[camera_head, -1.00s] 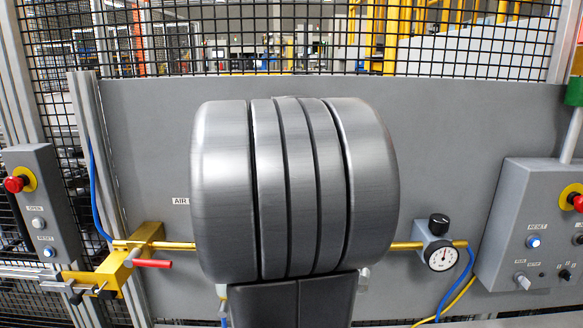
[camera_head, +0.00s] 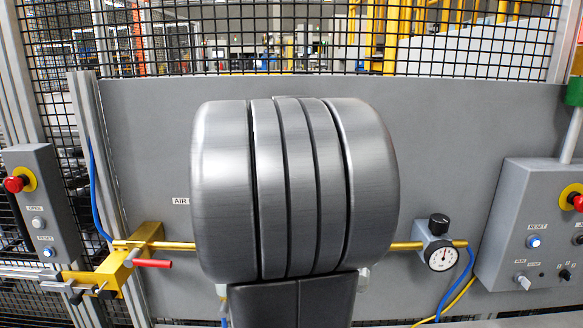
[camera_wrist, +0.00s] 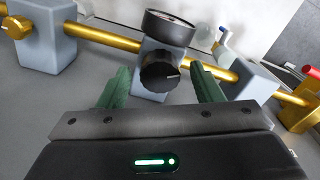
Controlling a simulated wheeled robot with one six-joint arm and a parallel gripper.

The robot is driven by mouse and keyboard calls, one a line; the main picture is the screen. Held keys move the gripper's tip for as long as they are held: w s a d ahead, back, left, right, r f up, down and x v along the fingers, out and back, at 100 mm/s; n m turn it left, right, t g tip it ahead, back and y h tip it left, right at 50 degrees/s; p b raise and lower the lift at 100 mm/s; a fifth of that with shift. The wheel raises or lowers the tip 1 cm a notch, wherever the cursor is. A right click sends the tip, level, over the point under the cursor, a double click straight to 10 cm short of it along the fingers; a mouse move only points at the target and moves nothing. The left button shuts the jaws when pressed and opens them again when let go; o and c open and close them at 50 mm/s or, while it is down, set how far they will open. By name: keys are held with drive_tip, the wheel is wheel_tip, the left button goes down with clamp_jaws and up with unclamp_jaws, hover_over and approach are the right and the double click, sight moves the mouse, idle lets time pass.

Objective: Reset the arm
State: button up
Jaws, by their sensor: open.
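My gripper (camera_wrist: 160,93) shows in the wrist view with its two green fingers apart and nothing between them. A black regulator knob (camera_wrist: 160,72) on a grey block lies just beyond and between the fingertips; I cannot tell the exact distance. A round gauge (camera_wrist: 168,28) sits beside the knob. In the head view, my large grey arm link (camera_head: 295,190) fills the middle and hides my gripper. The knob (camera_head: 438,224) and the white-faced gauge (camera_head: 441,257) show to the right of the arm.
A brass air pipe (camera_head: 405,246) runs along the grey panel (camera_head: 460,130). A red-handled valve (camera_head: 150,263) is at the left. Control boxes with red emergency buttons stand at the left (camera_head: 42,200) and right (camera_head: 530,225). Wire mesh fencing (camera_head: 290,40) rises behind.

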drive_tip(key=n+b, duration=0.1)
drive_tip(key=n, duration=0.4)
drive_tip(key=n+b, duration=0.1)
drive_tip(key=n, duration=0.2)
drive_tip(key=shift+n, duration=0.5)
drive_tip(key=shift+r, duration=0.1)
